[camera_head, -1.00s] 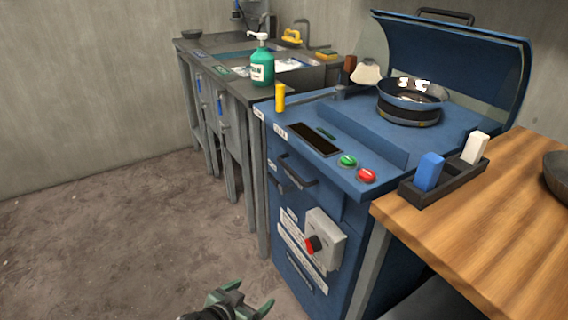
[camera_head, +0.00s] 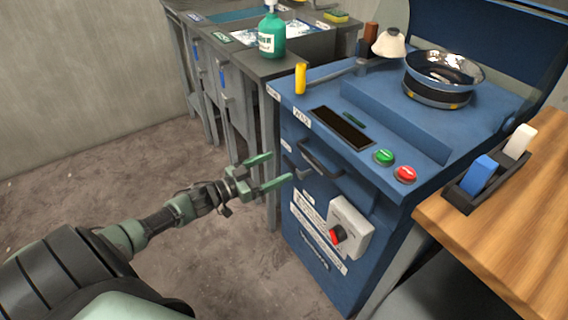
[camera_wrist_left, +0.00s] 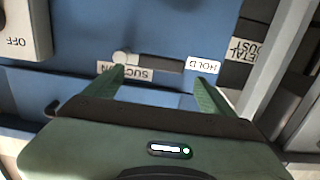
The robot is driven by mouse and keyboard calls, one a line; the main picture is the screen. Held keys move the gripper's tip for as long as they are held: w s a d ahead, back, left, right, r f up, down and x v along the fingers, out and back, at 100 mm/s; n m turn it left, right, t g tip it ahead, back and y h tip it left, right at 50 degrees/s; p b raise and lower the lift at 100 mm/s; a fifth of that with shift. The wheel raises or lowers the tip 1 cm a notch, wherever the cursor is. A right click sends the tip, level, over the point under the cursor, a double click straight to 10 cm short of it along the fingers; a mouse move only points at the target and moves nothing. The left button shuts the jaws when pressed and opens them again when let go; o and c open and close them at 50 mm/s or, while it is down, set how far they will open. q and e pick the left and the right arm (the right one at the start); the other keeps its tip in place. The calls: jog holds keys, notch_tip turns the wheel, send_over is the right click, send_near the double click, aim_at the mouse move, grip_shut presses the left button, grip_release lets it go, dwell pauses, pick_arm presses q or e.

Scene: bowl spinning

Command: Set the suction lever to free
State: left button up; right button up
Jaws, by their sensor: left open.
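In the left wrist view a pale round knob (camera_wrist_left: 125,58) sits at the left end of a dark bar or slot. An upside-down SUCTION label (camera_wrist_left: 125,72) lies just below it. A HOLD label (camera_wrist_left: 203,66) is at the bar's right end. I take this as the suction lever; no FREE label is readable. My left gripper (camera_head: 278,168) is open and empty in front of the blue machine's (camera_head: 330,200) upper front. In the wrist view its fingertips lie on either side of the bar, the left one close to the knob. Contact cannot be told. My right gripper is not in view.
A box with a red switch (camera_head: 337,235) sits on the machine's front. A dark handle (camera_head: 322,158) sticks out near the gripper. A yellow lever (camera_head: 300,77), green button (camera_head: 384,157) and red button (camera_head: 405,174) are on top. A wooden table (camera_head: 500,230) stands right.

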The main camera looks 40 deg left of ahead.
aim_at(288, 162)
pick_arm(q)
jog(key=shift+x, duration=1.7)
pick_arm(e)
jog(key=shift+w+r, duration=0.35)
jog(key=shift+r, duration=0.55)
pick_arm(q)
grip_shut()
